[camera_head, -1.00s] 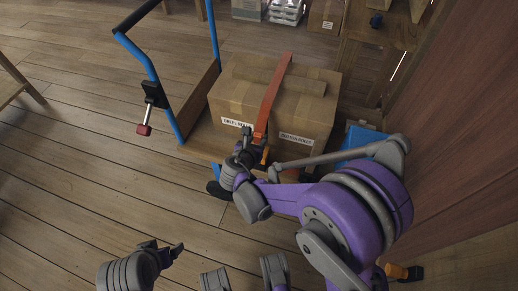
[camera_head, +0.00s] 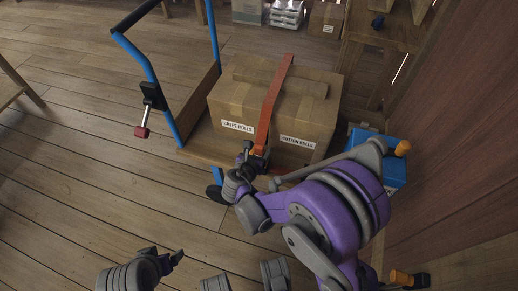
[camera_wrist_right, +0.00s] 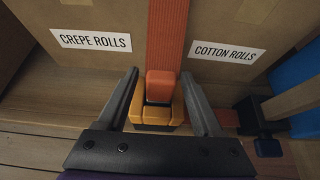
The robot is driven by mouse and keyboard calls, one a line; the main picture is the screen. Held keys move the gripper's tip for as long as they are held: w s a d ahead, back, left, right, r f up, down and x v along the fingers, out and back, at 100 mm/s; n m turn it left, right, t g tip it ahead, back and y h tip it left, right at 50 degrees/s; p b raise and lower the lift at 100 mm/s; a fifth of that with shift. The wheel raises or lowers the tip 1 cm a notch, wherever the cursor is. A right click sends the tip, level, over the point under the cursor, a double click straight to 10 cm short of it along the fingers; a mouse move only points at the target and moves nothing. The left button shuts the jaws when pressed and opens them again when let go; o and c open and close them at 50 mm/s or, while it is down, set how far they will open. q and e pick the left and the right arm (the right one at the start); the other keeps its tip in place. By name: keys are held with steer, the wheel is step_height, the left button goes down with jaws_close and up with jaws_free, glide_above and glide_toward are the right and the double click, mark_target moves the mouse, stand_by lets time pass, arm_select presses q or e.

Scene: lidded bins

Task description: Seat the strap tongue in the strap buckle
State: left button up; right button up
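The orange-red strap (camera_head: 272,100) runs over the top of a cardboard box and down its front. It ends in an orange-red tongue (camera_wrist_right: 160,85), which meets a yellow-orange buckle (camera_wrist_right: 155,116) low on the box front. The tongue's lower end is at the buckle's dark opening; I cannot tell how deep it sits. My right gripper (camera_wrist_right: 160,74) has its fingers apart, one on each side of the tongue and buckle, with gaps visible. It also shows at the box's lower front in the head view (camera_head: 257,153). My left gripper (camera_head: 165,254) is open and empty above the floor.
The cardboard box (camera_head: 225,100) stands on a wooden cart with a blue handle frame (camera_head: 155,80). A red-ended clamp (camera_head: 142,131) hangs on that frame. A blue bin (camera_head: 393,165) stands right of the box, near a wooden wall.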

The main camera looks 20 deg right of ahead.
steer(key=shift+r, duration=0.25)
steer(key=p+v, duration=0.3)
steer(key=v, duration=0.9)
steer(key=s+d+r+m+g+y, duration=0.15)
steer(key=s+d+m+g, duration=0.35)
steer(key=s+d+m, duration=0.6)
steer(key=s+a+r+m+y, duration=0.1)
steer(key=s+m+y, duration=0.4)
steer(key=m, duration=1.3)
steer(key=shift+s+a+r+g, duration=0.15)
steer(key=shift+s+a+g, duration=0.4)
steer(key=shift+s, duration=1.3)
steer(key=shift+a, duration=0.1)
